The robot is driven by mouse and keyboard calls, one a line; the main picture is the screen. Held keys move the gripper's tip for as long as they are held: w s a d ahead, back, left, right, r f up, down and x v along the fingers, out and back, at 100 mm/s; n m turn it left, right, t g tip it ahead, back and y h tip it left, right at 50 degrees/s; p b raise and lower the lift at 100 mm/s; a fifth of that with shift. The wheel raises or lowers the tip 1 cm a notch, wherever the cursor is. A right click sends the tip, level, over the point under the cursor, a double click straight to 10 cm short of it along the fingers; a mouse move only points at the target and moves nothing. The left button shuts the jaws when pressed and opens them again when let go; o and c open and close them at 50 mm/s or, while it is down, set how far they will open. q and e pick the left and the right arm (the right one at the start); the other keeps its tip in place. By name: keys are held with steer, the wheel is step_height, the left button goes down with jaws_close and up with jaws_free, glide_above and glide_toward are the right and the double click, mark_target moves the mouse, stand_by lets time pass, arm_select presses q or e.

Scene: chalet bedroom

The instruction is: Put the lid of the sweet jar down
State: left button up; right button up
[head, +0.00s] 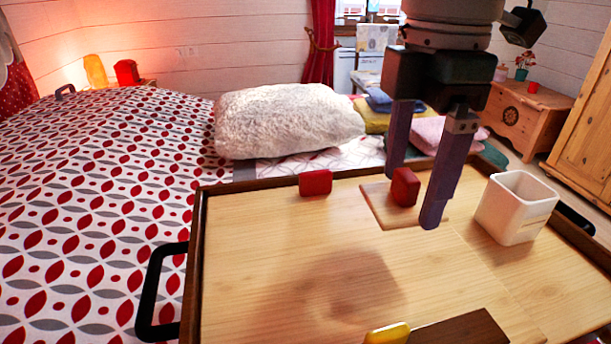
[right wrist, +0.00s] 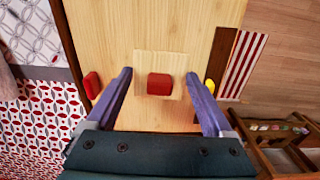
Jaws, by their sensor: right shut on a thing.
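The lid (head: 378,205) is a square light-wood plate with a red knob (head: 404,187). It lies flat at the tray's surface; I cannot tell whether it touches. My right gripper (head: 412,198) points down from above, its two purple fingers on opposite sides of the lid, shut on it. In the right wrist view the lid (right wrist: 142,62) shows between the fingers. The sweet jar (head: 505,215), a white square container, stands open and upright just right of the lid. Its inner bottom is hidden. My left gripper is not in view.
The wooden tray (head: 240,275) has a dark rim and black handles and stands on the patterned bed (head: 90,190). A red block (head: 316,183) lies left of the lid, a yellow block (head: 388,334) at the front. The tray's middle left is clear.

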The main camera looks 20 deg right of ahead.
mark_target(412, 174)
step_height(412, 174, down, 7)
steer(key=shift+r+b, duration=0.1)
steer(key=shift+b, duration=0.65)
steer(key=shift+f, duration=0.3)
steer(key=shift+f, duration=0.15)
steer(key=o, duration=1.1)
step_height(412, 174, up, 12)
steer(key=p, duration=0.3)
steer(key=shift+r, duration=0.2)
steer(key=shift+a, duration=0.1)
